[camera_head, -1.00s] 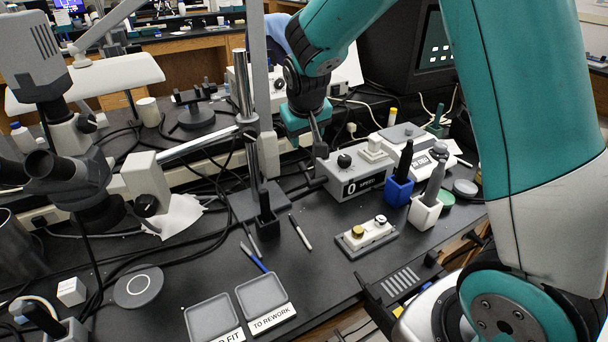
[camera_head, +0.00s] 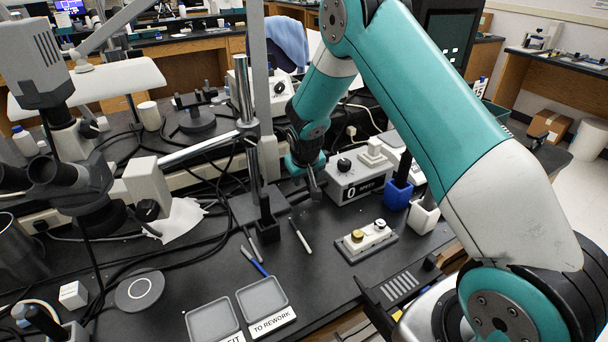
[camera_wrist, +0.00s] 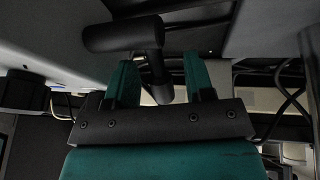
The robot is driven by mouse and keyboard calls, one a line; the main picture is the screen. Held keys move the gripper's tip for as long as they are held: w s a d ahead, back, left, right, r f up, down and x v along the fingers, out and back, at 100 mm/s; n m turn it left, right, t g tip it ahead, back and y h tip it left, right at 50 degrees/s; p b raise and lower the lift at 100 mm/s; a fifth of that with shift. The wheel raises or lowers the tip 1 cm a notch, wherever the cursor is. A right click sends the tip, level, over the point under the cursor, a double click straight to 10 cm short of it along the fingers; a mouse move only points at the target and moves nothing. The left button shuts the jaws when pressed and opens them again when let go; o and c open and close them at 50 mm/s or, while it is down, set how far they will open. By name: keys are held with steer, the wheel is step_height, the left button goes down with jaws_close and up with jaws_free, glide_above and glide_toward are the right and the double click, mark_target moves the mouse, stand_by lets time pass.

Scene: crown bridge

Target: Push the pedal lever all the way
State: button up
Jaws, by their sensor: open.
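The speed box (camera_head: 358,180) is grey, with a black knob on top and a front display reading 0. The pedal lever (camera_wrist: 124,34) is a dark bar with a round crosspiece in the wrist view. My gripper (camera_wrist: 159,64) is open, with one teal finger on each side of the lever's stem. I cannot tell whether either finger touches it. In the head view my gripper (camera_head: 312,182) is low at the box's left side, and the lever is hard to tell from the gripper there.
A blue holder (camera_head: 397,192) and a white holder (camera_head: 423,216) stand right of the box. A plate with two knobs (camera_head: 366,241) lies in front. A metal post stand (camera_head: 257,205) is close on the left. Two grey trays (camera_head: 212,319) lie at the front.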

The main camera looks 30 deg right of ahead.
jaws_close()
steer(key=shift+w+f+g+p, duration=0.15)
steer(key=shift+f+g+p, duration=0.2)
steer(key=shift+g, duration=0.35)
jaws_free()
steer(key=b+v, duration=0.1)
steer(key=v, duration=1.6)
steer(key=shift+r, duration=0.25)
steer(key=shift+a, duration=0.1)
